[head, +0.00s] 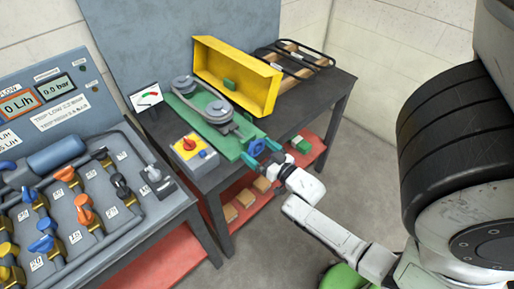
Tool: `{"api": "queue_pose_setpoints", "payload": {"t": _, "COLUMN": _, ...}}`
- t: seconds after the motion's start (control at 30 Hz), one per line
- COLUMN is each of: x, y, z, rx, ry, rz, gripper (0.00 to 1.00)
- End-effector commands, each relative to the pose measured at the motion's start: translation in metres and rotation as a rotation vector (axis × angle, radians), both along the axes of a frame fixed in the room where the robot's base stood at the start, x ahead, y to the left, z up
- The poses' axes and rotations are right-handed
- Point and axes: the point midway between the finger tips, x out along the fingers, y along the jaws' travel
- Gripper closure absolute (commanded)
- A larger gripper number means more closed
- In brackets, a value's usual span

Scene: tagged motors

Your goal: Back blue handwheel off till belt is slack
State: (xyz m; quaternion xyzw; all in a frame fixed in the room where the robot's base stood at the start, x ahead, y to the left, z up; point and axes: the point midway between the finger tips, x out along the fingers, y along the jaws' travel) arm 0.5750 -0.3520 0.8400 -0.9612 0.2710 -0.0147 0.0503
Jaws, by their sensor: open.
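The blue handwheel (257,147) is at the front end of a green machine base (225,142) on the dark bench. The belt (208,103) runs around two grey pulleys on that base; I cannot tell how tight it is. My gripper (262,154) is open, with its teal fingers at the handwheel, one on each side of it as seen here. I cannot tell whether the fingers touch the wheel. My white arm comes in from the lower right.
A yellow guard (235,76) stands behind the pulleys. A valve panel (55,180) fills the left. Black racks (295,60) lie at the back right.

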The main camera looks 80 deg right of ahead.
Motion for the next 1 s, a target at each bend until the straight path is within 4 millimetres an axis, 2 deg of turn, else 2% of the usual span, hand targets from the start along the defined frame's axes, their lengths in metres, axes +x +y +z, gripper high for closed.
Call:
{"api": "queue_pose_setpoints", "payload": {"t": 0.13, "x": 0.0093, "y": -0.0050, "z": 0.0000, "rx": 0.001, "ry": 0.001, "rz": 0.000, "gripper": 0.00}}
{"api": "queue_pose_setpoints", "payload": {"t": 0.47, "x": 0.0108, "y": -0.0065, "z": -0.0005, "rx": 0.001, "ry": 0.001, "rz": -0.001, "gripper": 0.01}}
{"api": "queue_pose_setpoints", "payload": {"t": 0.93, "x": 0.0107, "y": -0.0063, "z": -0.0004, "rx": 0.001, "ry": 0.001, "rz": 0.000, "gripper": 0.46}}
{"api": "queue_pose_setpoints", "payload": {"t": 1.0, "x": 0.0107, "y": -0.0063, "z": -0.0004, "rx": 0.000, "ry": 0.001, "rz": 0.000, "gripper": 0.46}}
